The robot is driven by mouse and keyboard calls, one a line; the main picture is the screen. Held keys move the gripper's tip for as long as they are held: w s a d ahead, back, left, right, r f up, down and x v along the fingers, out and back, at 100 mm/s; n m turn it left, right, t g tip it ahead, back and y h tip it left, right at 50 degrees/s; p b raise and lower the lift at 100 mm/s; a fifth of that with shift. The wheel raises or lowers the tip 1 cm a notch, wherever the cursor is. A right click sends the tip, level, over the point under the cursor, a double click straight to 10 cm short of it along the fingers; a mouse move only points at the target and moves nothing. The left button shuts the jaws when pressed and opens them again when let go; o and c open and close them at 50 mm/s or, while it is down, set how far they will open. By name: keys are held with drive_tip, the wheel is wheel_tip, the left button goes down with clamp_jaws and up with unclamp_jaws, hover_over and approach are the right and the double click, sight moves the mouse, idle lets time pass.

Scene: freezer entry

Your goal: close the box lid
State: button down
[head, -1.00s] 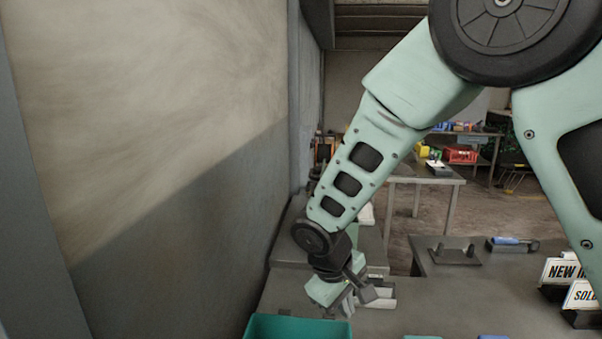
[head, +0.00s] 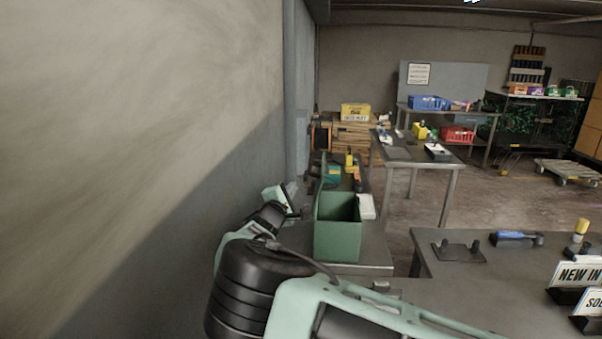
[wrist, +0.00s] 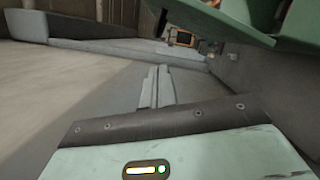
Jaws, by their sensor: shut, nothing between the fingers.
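In the wrist view, the fingers of my gripper (wrist: 157,88) are together and empty. A green panel, probably the lid (wrist: 225,22), hangs at the upper right, beyond the fingertips.
The tall wall (head: 140,150) is close on the left. A white item (head: 366,206) lies right of the box, and yellow and orange items (head: 352,172) stand behind it. A grey counter (head: 480,280) with signs and a blue-handled tool (head: 514,236) is at right.

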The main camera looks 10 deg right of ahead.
drive_tip(key=f+p+x, duration=0.1)
drive_tip(key=p+x, duration=0.2)
drive_tip(key=x, duration=0.6)
drive_tip(key=shift+d+r+p, duration=0.25)
drive_tip(key=shift+r+p, duration=0.15)
drive_tip(key=shift+r, duration=0.05)
drive_tip(key=shift+d+b, duration=0.1)
drive_tip(key=shift+b, duration=0.25)
